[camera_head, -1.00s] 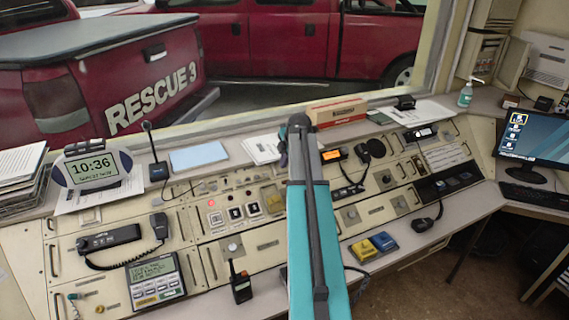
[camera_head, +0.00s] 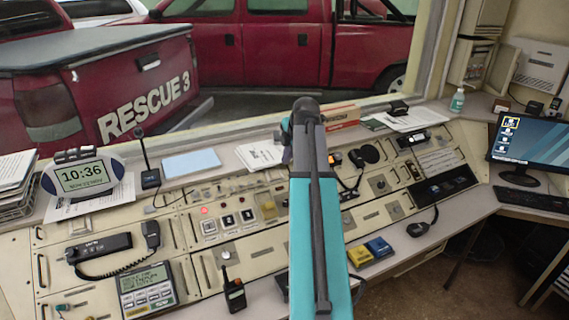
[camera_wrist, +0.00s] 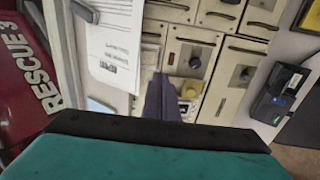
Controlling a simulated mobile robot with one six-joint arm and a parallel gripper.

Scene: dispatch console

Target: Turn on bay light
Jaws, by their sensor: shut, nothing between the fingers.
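Three square white-framed switches (camera_head: 228,221) sit in a row on the sloped console (camera_head: 262,252), with a small lit red lamp (camera_head: 204,210) above the left one. Their labels are too small to read, so I cannot tell which is for the bay light. A yellowish block-like control (camera_head: 268,208) is right of them; a similar one shows in the wrist view (camera_wrist: 190,90). My gripper (camera_wrist: 160,98) shows as purple fingers, shut and empty, over the console in the wrist view. In the head view my arm mostly hides it. Contact with the panel cannot be judged.
A handheld radio (camera_head: 233,292), a corded handset (camera_head: 151,236) and a keypad unit (camera_head: 147,290) are at the lower left. A gooseneck microphone (camera_head: 148,172) rises behind. Papers (camera_head: 260,155) lie by the window.

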